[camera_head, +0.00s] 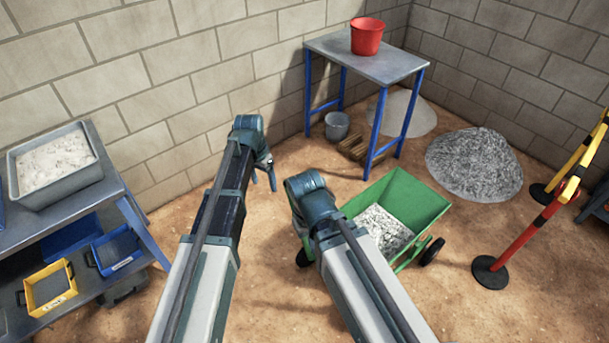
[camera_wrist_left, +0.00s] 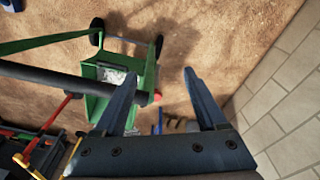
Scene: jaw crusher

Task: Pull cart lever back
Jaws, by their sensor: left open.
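A green cart (camera_head: 420,200) holding grey gravel stands on the sandy floor right of centre. My right arm covers its left side. In the left wrist view the cart (camera_wrist_left: 97,108) lies left of the fingers. A thick dark bar with a red tip (camera_wrist_left: 157,96) crosses in front of it; I take this for the cart lever, though I cannot be sure. I do not make out the lever in the head view. My left gripper (camera_head: 263,178) points down, open and empty, left of the cart. Its two fingers (camera_wrist_left: 165,98) stand wide apart. My right gripper's jaws are hidden behind its arm.
A table with blue legs (camera_head: 385,62) carries a red bucket (camera_head: 367,37). A grey bucket (camera_head: 337,126) stands below. A gravel heap (camera_head: 475,163) and a red barrier post (camera_head: 520,240) are at the right. A bench (camera_head: 105,200) with trays stands left.

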